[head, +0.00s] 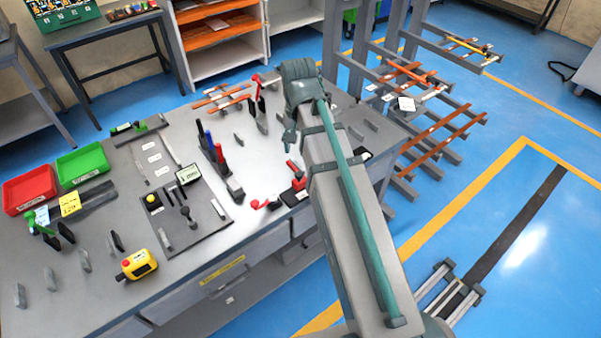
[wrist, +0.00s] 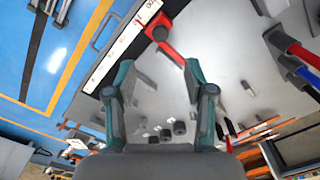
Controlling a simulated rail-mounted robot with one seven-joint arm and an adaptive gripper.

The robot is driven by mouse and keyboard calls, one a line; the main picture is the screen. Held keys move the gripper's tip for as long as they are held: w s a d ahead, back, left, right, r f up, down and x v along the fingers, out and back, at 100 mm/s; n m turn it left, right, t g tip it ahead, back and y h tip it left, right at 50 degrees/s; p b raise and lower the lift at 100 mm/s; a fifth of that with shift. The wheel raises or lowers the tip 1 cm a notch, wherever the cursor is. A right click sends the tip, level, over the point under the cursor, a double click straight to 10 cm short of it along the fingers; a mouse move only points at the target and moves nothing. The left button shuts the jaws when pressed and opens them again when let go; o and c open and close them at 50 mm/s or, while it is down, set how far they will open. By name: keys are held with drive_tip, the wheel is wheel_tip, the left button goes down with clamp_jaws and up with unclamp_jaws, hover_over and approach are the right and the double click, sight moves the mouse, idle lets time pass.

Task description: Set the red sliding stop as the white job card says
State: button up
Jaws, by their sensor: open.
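A red part with a round knob (wrist: 165,40), which looks like the red sliding stop, lies beside a white graduated strip (wrist: 112,58) in the wrist view. In the head view, red parts (head: 268,203) show on the grey bench right of its middle; which one is the stop is hard to tell. My gripper (wrist: 158,66) is open and empty. In the wrist view the red part shows beyond and between its fingertips, apart from them. In the head view my gripper (head: 289,138) hangs above the bench, partly hidden by my arm. A white card (head: 406,103) is at the rack; its writing is unreadable.
The bench (head: 110,280) also holds a red bin (head: 29,189), a green bin (head: 83,164), a yellow box (head: 138,265) and blue- and red-handled tools (head: 213,146). A rack with copper bars (head: 440,130) stands at the right.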

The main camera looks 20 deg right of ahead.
sight(299, 173)
drive_tip(key=shift+f+p, duration=1.25)
drive_tip(key=shift+f, duration=4.1)
drive_tip(key=shift+c, duration=0.4)
clamp_jaws()
